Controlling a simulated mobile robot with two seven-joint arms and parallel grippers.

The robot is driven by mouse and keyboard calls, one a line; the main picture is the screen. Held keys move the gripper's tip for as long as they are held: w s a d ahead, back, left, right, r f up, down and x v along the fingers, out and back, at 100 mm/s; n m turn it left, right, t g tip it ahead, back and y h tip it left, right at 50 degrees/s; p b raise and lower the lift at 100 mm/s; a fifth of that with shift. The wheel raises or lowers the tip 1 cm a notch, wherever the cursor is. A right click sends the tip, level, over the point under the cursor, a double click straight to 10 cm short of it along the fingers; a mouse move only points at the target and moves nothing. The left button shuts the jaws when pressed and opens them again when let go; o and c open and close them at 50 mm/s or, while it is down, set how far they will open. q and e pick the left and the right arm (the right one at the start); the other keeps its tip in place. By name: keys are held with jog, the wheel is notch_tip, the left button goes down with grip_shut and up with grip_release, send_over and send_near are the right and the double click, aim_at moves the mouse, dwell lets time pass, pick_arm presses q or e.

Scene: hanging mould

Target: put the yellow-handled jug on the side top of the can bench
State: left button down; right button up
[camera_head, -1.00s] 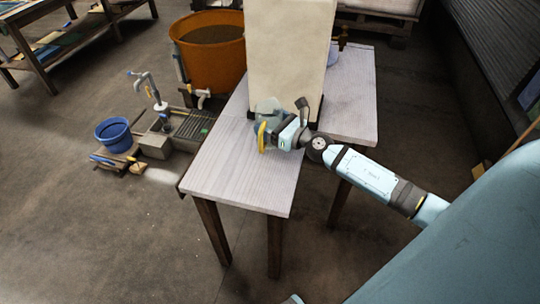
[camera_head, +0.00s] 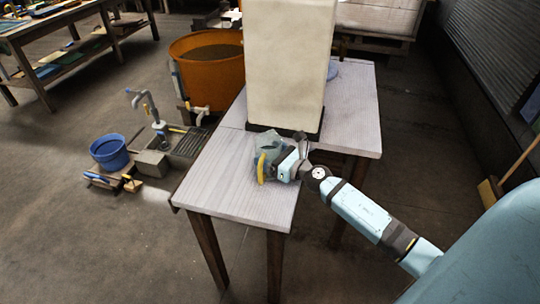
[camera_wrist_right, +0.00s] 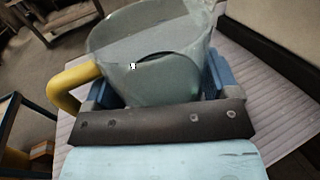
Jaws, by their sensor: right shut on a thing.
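The grey-green jug with a yellow handle shows in the head view, its yellow handle (camera_head: 262,168) on the left side of my right gripper (camera_head: 284,160). In the right wrist view the jug (camera_wrist_right: 150,62) stands between the blue fingers, with the handle at left. My right gripper is shut on the jug's body. The can bench (camera_head: 235,185) has a pale, striped wooden top; the jug is over its near left part. I cannot tell whether the jug's base touches the top. My left gripper is not in view.
A tall cream block (camera_head: 290,70) on a dark base stands on the bench behind the jug. An orange tub (camera_head: 210,70) is behind left. A blue bucket (camera_head: 110,152) and a tap stand on the floor at left. The bench's near end is clear.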

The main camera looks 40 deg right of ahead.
jog(key=shift+f, duration=0.2)
jog(key=o, duration=1.1)
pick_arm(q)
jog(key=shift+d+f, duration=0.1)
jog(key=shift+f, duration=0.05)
pick_arm(e)
jog(key=shift+r, duration=0.15)
jog(key=shift+r, duration=0.15)
jog(key=b+v, duration=0.1)
jog(key=v, duration=0.9)
jog(key=shift+s+d+b, duration=0.1)
jog(key=shift+s+b, duration=0.25)
jog(key=shift+b, duration=0.05)
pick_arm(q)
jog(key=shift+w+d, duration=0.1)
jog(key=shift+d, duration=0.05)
pick_arm(e)
jog(key=shift+s+d, duration=0.25)
jog(key=shift+s, duration=0.4)
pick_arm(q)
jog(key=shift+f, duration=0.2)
